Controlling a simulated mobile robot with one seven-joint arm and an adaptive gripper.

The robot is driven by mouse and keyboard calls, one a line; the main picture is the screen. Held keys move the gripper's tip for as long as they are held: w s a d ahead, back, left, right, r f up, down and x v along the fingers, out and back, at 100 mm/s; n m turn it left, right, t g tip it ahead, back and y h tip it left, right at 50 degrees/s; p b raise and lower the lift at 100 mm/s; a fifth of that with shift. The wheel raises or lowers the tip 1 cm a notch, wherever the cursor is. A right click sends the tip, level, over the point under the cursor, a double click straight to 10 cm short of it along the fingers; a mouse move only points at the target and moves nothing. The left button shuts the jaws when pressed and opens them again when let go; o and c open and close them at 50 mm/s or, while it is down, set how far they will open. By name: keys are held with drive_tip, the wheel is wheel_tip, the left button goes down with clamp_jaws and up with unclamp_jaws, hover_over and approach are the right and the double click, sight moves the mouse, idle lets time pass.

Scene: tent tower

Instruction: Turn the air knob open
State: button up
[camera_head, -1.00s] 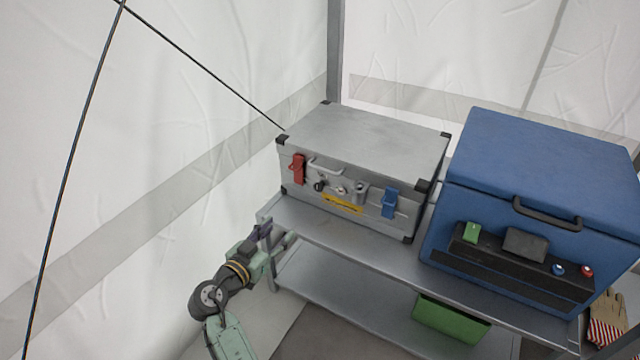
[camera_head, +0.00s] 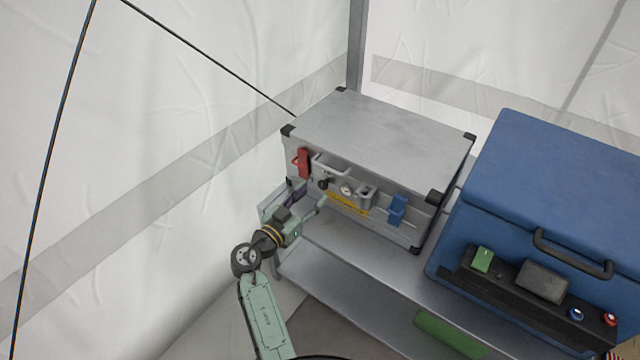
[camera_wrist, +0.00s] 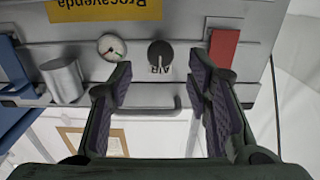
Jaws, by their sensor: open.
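The air knob (camera_head: 323,184) is a small round black knob on the front of the grey metal case (camera_head: 385,135). In the wrist view the knob (camera_wrist: 160,54) has a light pointer line and the word AIR beside it, upside down in the picture. My gripper (camera_head: 306,199) is open and empty at the left end of the case front, facing it. In the wrist view the two pads of my gripper (camera_wrist: 160,76) frame the knob on either side. The knob appears beyond the fingertips, with nothing between the pads.
A red latch (camera_head: 302,162) sits left of the knob. A dial gauge (camera_head: 346,190), a grey cylinder (camera_head: 365,194) and a blue latch (camera_head: 397,209) sit right of it. A handle (camera_wrist: 150,108) runs near the knob. A blue cooler (camera_head: 560,190) stands on the right.

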sight(321, 186)
drive_tip(key=shift+p+x, duration=0.4)
drive_tip(key=shift+x, duration=1.85)
clamp_jaws()
